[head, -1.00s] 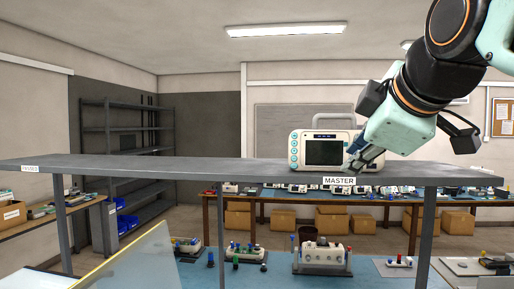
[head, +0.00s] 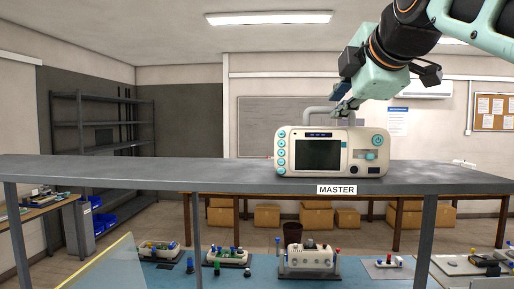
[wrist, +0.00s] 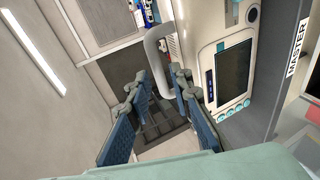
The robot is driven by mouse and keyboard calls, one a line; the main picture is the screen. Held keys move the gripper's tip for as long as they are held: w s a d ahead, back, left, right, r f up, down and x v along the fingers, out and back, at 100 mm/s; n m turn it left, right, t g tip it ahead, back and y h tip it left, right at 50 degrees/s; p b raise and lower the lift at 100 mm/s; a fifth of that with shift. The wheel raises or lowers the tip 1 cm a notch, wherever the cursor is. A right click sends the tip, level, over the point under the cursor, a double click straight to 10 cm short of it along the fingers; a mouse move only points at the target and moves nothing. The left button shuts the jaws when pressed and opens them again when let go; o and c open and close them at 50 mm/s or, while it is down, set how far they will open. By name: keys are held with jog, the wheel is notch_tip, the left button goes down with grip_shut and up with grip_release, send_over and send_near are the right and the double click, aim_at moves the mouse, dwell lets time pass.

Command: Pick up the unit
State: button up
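The unit (head: 372,140) is a cream monitor with a dark screen, teal buttons and a grey top handle (head: 308,112). It stands upright on the grey shelf (head: 120,170), above the MASTER label (head: 337,190). My gripper (head: 345,108) is above the unit's top, beside the handle. In the wrist view, my gripper (wrist: 158,82) is open, with its two blue fingers apart. The handle (wrist: 153,45) shows just beyond the fingertips, and the unit (wrist: 207,50) lies to their right. I cannot tell whether the handle is between the fingers.
The shelf is mostly bare left of the unit. Below it, a blue bench (head: 190,272) carries several small devices, including a cream one (head: 309,258). A clear yellow-edged panel (head: 100,268) stands at lower left. A dark rack (head: 98,125) is behind.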

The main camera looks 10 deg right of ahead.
aim_at(330, 108)
jog(key=p+x, duration=0.1)
jog(key=x, duration=0.4)
jog(key=shift+w+r+p, duration=0.1)
jog(key=shift+w+p, duration=0.2)
jog(key=shift+p, duration=0.1)
jog(key=shift+s, duration=0.1)
grip_shut()
jog(key=shift+r, duration=0.2)
